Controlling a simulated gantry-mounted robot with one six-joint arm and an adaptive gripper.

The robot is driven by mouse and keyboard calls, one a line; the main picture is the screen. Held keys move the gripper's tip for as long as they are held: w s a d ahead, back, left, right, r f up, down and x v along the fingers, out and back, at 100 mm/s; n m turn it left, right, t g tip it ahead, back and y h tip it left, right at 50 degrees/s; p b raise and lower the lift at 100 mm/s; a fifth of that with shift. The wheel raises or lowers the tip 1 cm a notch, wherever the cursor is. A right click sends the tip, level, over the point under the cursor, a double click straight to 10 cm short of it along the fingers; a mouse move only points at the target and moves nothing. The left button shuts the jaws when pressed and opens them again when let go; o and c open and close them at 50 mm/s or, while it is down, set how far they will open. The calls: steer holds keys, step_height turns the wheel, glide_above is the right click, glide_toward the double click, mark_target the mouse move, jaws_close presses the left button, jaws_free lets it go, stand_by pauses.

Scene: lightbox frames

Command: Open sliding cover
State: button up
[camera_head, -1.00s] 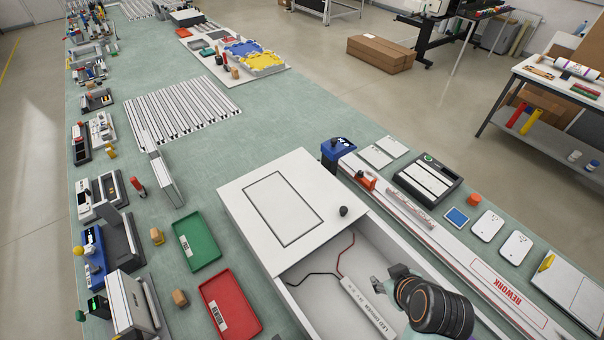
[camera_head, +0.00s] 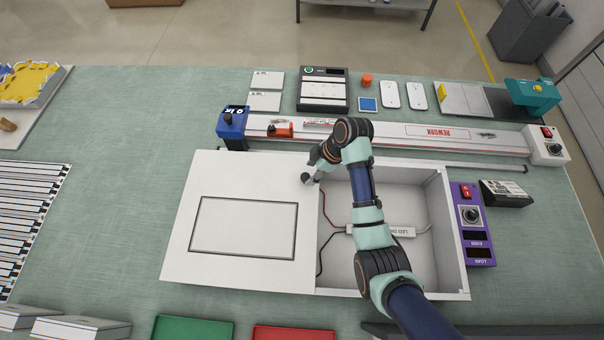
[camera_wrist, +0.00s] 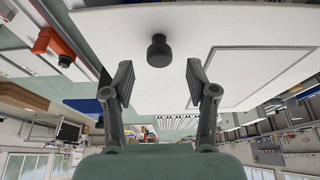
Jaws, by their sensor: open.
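The white sliding cover (camera_head: 180,240) lies over the left part of the white lightbox frame (camera_head: 453,230), leaving the right part of the box uncovered. The cover has a dark rectangle outline and a round black knob (camera_head: 305,177) near its right edge. In the wrist view the knob (camera_wrist: 159,50) stands on the cover (camera_wrist: 215,30), ahead of and between my two fingers. My gripper (camera_wrist: 155,82) is open and empty. In the head view my gripper (camera_head: 313,172) is by the knob, and the arm partly hides the uncovered interior.
Inside the box is a white LED driver (camera_head: 402,232) with red and black wires. A long white rail unit (camera_head: 400,140) with a blue end block (camera_head: 232,123) runs behind. A purple load unit (camera_head: 474,222) stands right. Green (camera_head: 192,329) and red (camera_head: 293,333) trays sit in front.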

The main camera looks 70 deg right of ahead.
mark_target(306, 176)
steer(key=x, duration=0.4)
steer(key=shift+w+f, duration=0.15)
steer(key=shift+f, duration=0.05)
jaws_close()
